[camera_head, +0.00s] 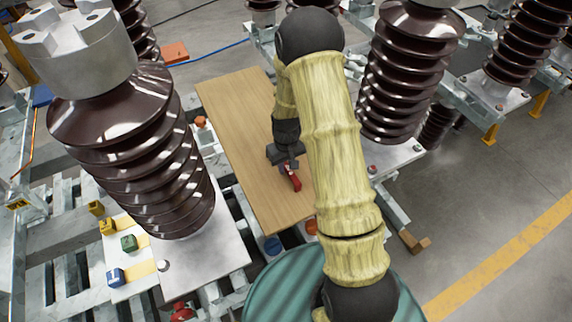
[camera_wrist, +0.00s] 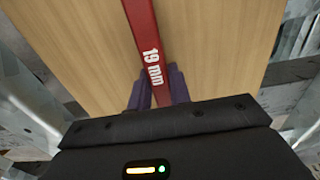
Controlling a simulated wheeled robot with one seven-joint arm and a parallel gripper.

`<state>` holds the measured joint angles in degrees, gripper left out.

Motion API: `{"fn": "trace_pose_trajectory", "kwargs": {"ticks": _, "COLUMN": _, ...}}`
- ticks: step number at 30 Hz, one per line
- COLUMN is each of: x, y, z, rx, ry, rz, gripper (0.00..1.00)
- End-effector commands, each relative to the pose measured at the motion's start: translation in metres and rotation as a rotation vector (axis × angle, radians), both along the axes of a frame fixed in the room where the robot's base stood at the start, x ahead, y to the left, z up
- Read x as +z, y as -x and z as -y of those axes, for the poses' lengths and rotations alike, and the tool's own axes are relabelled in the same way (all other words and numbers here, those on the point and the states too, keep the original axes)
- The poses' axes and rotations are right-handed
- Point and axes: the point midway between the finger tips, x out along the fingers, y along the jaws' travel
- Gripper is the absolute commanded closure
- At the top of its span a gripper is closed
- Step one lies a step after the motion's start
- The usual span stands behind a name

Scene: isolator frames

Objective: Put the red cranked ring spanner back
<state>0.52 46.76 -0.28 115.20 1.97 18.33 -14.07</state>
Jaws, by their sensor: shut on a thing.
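The red cranked ring spanner (camera_wrist: 147,40) is marked "19 mm" and runs up out of the top of the wrist view, so its far end is hidden there. My gripper (camera_wrist: 160,88) is shut on its shank, with a dark finger on each side. In the head view my gripper (camera_head: 288,164) is over the wooden board, and a short part of the red spanner (camera_head: 294,181) shows below it. I cannot tell whether the spanner touches the board.
The wooden board (camera_head: 235,120) lies between large brown ribbed insulators (camera_head: 150,150) on the left and right (camera_head: 405,70). Coloured blocks (camera_head: 128,243) sit on a pale plate at the lower left. Orange and blue caps (camera_head: 273,246) lie near the board's edge. Grey floor is open at right.

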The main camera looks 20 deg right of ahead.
Motion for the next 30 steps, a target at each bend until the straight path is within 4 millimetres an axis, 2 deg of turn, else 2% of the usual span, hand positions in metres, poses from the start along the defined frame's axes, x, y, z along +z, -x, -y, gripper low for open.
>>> {"fn": "trace_pose_trajectory", "kwargs": {"ticks": 3, "x": -0.003, "y": 0.0, "z": 0.0, "rx": 0.0, "ry": 0.0, "rz": 0.0, "gripper": 1.0}}
{"fn": "trace_pose_trajectory", "kwargs": {"ticks": 4, "x": -0.003, "y": 0.0, "z": 0.0, "rx": 0.0, "ry": 0.0, "rz": 0.0, "gripper": 0.74}}
{"fn": "trace_pose_trajectory", "kwargs": {"ticks": 6, "x": -0.002, "y": 0.0, "z": 0.0, "rx": 0.0, "ry": 0.0, "rz": 0.0, "gripper": 0.61}}
{"fn": "trace_pose_trajectory", "kwargs": {"ticks": 7, "x": -0.002, "y": 0.0, "z": 0.0, "rx": 0.0, "ry": 0.0, "rz": 0.0, "gripper": 0.59}}
{"fn": "trace_pose_trajectory", "kwargs": {"ticks": 15, "x": -0.002, "y": 0.0, "z": 0.0, "rx": 0.0, "ry": 0.0, "rz": 0.0, "gripper": 0.59}}
{"fn": "trace_pose_trajectory", "kwargs": {"ticks": 20, "x": 0.007, "y": -0.001, "z": 0.0, "rx": 0.0, "ry": 0.0, "rz": 0.002, "gripper": 0.59}}
{"fn": "trace_pose_trajectory", "kwargs": {"ticks": 23, "x": 0.02, "y": -0.001, "z": 0.0, "rx": -0.001, "ry": 0.0, "rz": 0.004, "gripper": 0.59}}
{"fn": "trace_pose_trajectory", "kwargs": {"ticks": 30, "x": 0.065, "y": -0.002, "z": -0.001, "rx": 0.003, "ry": 0.0, "rz": 0.005, "gripper": 0.59}}
